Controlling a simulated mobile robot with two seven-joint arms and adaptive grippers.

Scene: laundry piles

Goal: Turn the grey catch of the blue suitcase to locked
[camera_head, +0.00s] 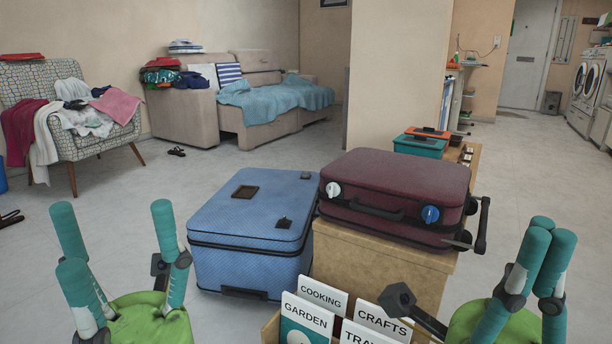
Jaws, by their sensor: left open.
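The blue suitcase (246,262) stands on the floor at the middle of the view, with its lid closed. A small dark fitting (284,223) sits near the front right of its lid, and a dark brown square plate (245,192) lies further back on the lid. I cannot tell which is the grey catch, or how it is turned. My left gripper (115,225) is open and empty, left of the suitcase and apart from it. My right gripper (550,235) is at the lower right, its fingertips together with nothing seen between them, well away from the blue suitcase.
A maroon suitcase (400,184) with a white knob (333,190) and a blue knob (430,214) lies on a wooden cabinet (365,268) right beside the blue suitcase. Labelled cards (305,318) stand in front. The floor (270,168) behind the blue suitcase is clear.

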